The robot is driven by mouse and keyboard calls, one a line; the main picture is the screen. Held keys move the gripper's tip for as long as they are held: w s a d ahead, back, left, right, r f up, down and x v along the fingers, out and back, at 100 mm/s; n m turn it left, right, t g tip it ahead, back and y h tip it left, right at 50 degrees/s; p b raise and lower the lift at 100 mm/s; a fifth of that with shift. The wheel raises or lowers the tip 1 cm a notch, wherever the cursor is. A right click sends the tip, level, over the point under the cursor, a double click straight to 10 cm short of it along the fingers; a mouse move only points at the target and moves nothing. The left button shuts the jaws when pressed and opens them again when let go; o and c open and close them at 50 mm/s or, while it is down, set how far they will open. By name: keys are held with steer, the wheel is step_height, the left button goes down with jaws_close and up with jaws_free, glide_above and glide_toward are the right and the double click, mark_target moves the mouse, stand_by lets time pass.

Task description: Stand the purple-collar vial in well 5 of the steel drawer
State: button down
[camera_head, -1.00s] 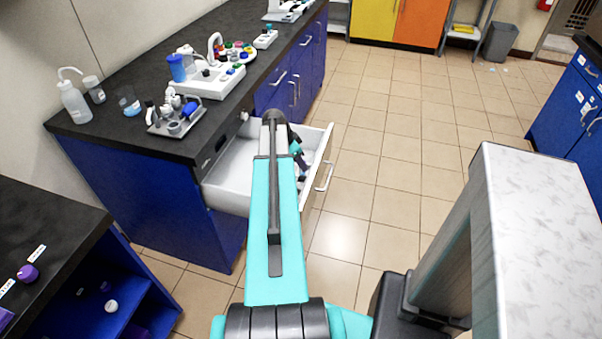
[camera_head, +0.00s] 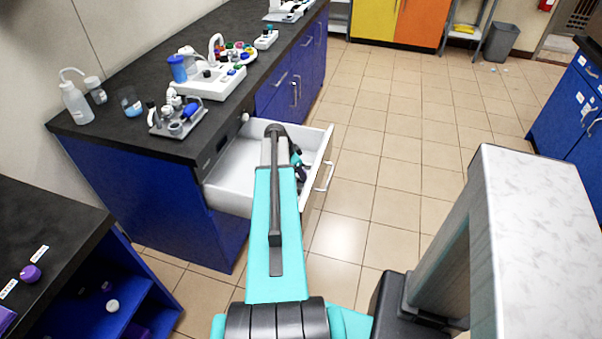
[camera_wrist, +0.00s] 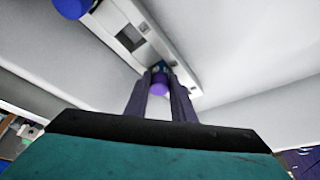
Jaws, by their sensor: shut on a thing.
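My gripper (camera_wrist: 160,92) is shut on the purple-collar vial (camera_wrist: 158,87); its purple part shows between the fingertips in the wrist view. The vial's far end is at a pale rack strip (camera_wrist: 180,68) inside the drawer. I cannot tell whether it is inside a well or just above it. Up and left along the strip is a dark square opening (camera_wrist: 130,37). No well numbers are readable. In the head view the drawer (camera_head: 232,178) is pulled open, and my arm reaches over it, hiding most of the gripper and rack.
A round blue object (camera_wrist: 72,7) stands at the upper left in the wrist view. The dark bench top (camera_head: 160,92) above the drawer carries a small tray (camera_head: 180,122) of tools and a white rack (camera_head: 212,84). Open tiled floor (camera_head: 385,150) lies to the right.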

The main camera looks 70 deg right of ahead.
steer(key=shift+f, duration=0.35)
steer(key=c, duration=1.8)
jaws_free()
steer(key=shift+r, duration=0.25)
steer(key=b+v, duration=0.1)
steer(key=v, duration=1.1)
steer(key=shift+b, duration=0.4)
steer(key=shift+a+r, duration=0.1)
